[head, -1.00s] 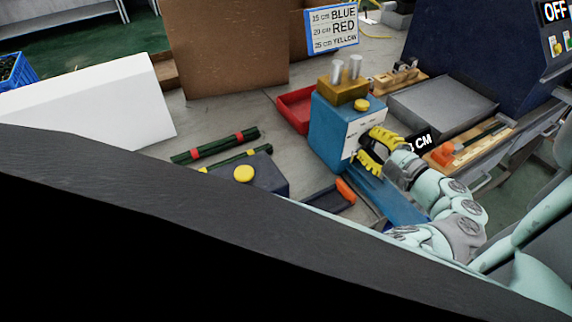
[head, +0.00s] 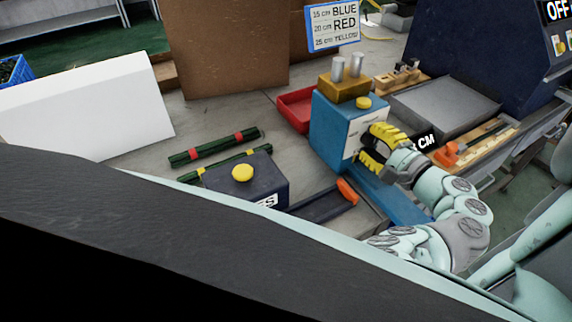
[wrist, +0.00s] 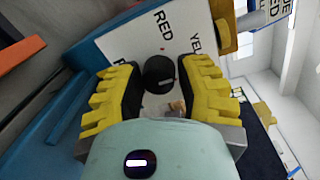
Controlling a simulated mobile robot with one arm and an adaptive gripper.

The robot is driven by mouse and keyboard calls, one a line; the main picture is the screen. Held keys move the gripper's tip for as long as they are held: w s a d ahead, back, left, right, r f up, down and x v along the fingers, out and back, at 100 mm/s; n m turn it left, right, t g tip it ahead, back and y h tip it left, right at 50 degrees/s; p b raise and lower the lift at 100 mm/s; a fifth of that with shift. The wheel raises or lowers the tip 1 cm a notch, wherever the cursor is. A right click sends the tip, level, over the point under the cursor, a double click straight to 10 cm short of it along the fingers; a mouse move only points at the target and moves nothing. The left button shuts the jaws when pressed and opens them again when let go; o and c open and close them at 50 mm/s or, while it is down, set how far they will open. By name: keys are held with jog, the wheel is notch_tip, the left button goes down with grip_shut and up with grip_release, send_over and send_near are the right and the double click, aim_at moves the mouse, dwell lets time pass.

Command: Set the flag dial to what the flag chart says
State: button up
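The flag dial (wrist: 160,72) is a round black knob on a white plate (wrist: 125,38) on the blue machine (head: 330,130). The plate reads RED above the knob and part of YELLOW to its right. A small red dot shows between RED and the knob. My gripper (head: 370,150) is at the machine's front; in the wrist view its yellow-and-black fingers (wrist: 162,90) stand open on either side of the knob, with narrow gaps. Which label the knob points at is not clear. The flag chart (head: 333,25) reads 15 cm BLUE, 20 cm RED, 25 cm YELLOW.
A sign ending in CM (head: 425,142) is partly hidden by my arm. A red tray (head: 295,108) stands behind the blue machine.

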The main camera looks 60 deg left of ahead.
jog(key=o, duration=0.5)
jog(key=shift+w+d, duration=0.1)
jog(key=shift+d, duration=0.4)
jog(key=d, duration=1.1)
jog(key=shift+s+r, duration=0.3)
jog(key=shift+r, duration=0.05)
